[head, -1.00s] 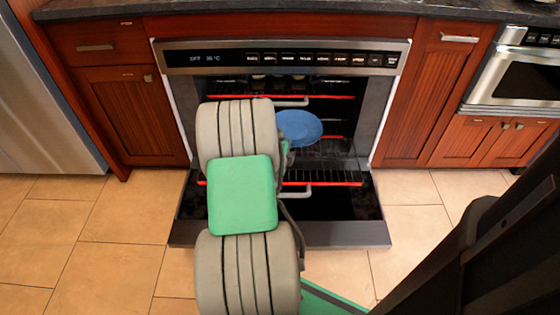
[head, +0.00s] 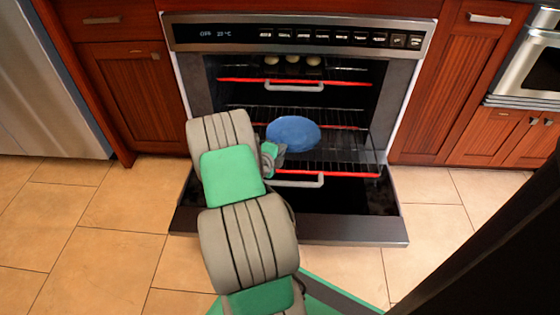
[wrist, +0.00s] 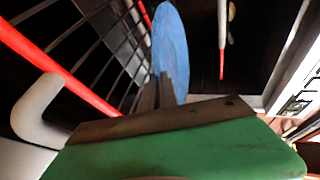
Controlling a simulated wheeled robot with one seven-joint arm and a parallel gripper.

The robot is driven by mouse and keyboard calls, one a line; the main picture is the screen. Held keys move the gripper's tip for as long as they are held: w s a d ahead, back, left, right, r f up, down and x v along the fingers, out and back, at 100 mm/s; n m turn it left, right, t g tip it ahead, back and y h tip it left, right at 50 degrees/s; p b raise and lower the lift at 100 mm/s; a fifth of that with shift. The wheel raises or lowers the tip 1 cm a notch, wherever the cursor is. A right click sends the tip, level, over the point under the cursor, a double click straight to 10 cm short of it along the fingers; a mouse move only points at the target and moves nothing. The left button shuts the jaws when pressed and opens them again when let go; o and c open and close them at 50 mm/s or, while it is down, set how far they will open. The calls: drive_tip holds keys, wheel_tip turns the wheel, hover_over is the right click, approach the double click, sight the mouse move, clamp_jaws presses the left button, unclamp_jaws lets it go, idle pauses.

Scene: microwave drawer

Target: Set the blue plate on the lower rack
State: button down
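The blue plate (head: 293,134) is inside the open oven, over the lower rack (head: 352,158) in the head view. My gripper (head: 274,156) is at the plate's near left edge. In the wrist view the plate (wrist: 171,48) stands out beyond my fingers (wrist: 158,95), which close on its rim. The rack's wires (wrist: 104,45) run to the left of the plate in that view. The plate looks roughly level with the rack. I cannot tell whether its underside touches the wires.
The oven door (head: 335,228) is folded down in front. An upper rack with a red bar (head: 235,80) and pale handle sits above, with several small pale round things (head: 292,60) behind it. A lower handle (head: 300,182) shows at the lower rack's front. Cabinets flank the oven.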

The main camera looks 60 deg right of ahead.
drive_tip(key=f, duration=0.1)
drive_tip(key=f+b, duration=0.2)
drive_tip(key=shift+w+f, duration=0.25)
drive_tip(key=shift+f, duration=0.05)
drive_tip(key=shift+r, duration=0.1)
drive_tip(key=c, duration=1.9)
unclamp_jaws()
drive_tip(key=shift+a, duration=0.1)
drive_tip(key=shift+c, duration=0.2)
